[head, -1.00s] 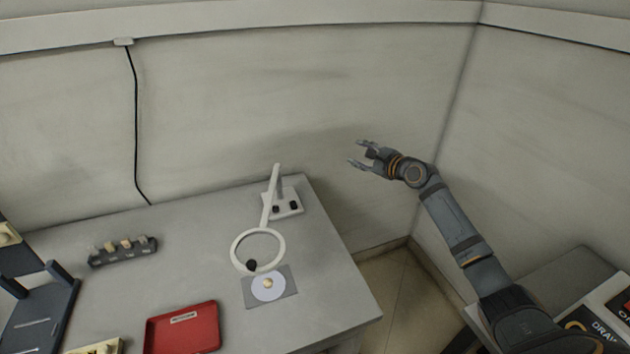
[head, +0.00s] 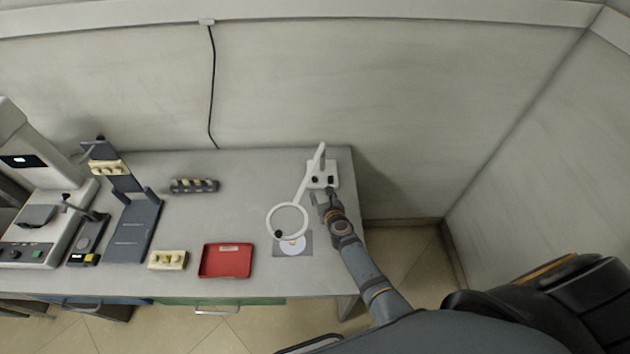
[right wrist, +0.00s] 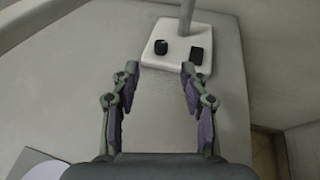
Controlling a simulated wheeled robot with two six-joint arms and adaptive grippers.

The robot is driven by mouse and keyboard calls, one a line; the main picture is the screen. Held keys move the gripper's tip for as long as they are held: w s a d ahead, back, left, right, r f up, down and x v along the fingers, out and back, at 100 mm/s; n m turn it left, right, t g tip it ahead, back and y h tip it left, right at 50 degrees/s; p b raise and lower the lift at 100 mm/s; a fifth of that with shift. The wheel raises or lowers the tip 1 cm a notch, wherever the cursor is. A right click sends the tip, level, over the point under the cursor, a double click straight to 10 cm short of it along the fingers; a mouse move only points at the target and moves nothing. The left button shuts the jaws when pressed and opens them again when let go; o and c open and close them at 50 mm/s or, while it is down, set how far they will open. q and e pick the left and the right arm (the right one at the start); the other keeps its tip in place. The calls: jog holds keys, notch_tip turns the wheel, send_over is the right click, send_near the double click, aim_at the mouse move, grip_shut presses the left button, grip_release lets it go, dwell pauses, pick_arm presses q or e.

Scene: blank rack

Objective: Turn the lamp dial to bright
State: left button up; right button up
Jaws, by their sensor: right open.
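The white ring lamp stands at the right end of the grey bench, with its ring (head: 270,222) leaning forward over the bench. Its white base (head: 333,168) carries two dark knobs. In the right wrist view the base (right wrist: 218,50) lies just beyond my fingers. A rounder knob (right wrist: 160,47) is on the left and a squarer knob (right wrist: 196,56) on the right; I cannot read any markings. My right gripper (head: 325,196) is open and empty, just in front of the base; its fingers (right wrist: 158,90) are spread and apart from both knobs. My left gripper is not in view.
A round disc on a grey mat (head: 279,250) lies under the ring. A grey stand and a white machine (head: 50,235) are farther left.

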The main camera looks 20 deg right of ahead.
aim_at(315, 180)
jog(key=b+x, duration=0.3)
jog(key=x, duration=0.4)
jog(key=shift+f+b, duration=0.2)
jog(key=shift+b, duration=0.15)
jog(key=shift+w+d, duration=0.1)
jog(key=shift+w, duration=0.5)
grip_shut()
